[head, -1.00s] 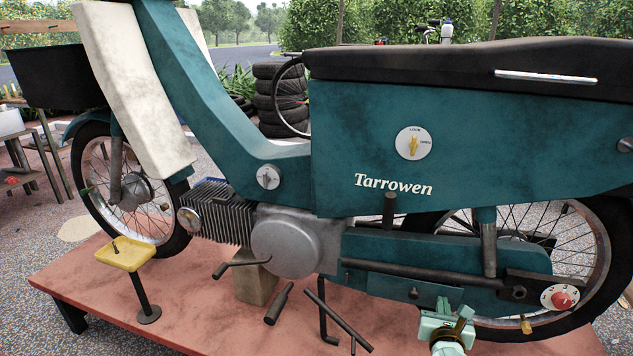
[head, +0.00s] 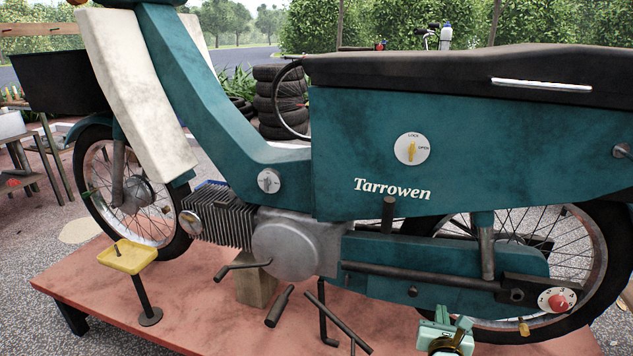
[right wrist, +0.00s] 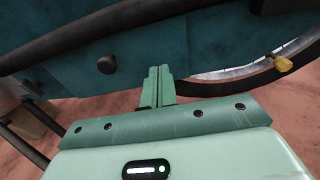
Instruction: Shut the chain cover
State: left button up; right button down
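The chain cover (head: 385,288) is a teal panel with a small dark knob, low on the moped's teal chain case (head: 440,256). In the head view it looks about flush with the case; a small remaining gap cannot be ruled out. In the right wrist view the cover (right wrist: 75,75) and its knob show at the upper left. My right gripper (head: 452,322) is just below and right of the cover. Its fingers (right wrist: 159,75) are together with nothing between them, by the lower teal edge; contact cannot be told. My left gripper is not in view.
A dark exhaust pipe (head: 420,276) runs above the cover. The rear wheel (head: 590,255) and a red-centred dial (head: 557,300) are to the right. A pedal crank (head: 243,268) and dark stand bars (head: 338,322) are to the left. The red platform (head: 215,315) lies below.

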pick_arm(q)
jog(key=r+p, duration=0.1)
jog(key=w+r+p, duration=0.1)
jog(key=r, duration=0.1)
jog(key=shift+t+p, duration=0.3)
pick_arm(e)
jog(key=f+v, duration=0.1)
jog(key=v, duration=0.6)
jog(key=shift+s, duration=0.1)
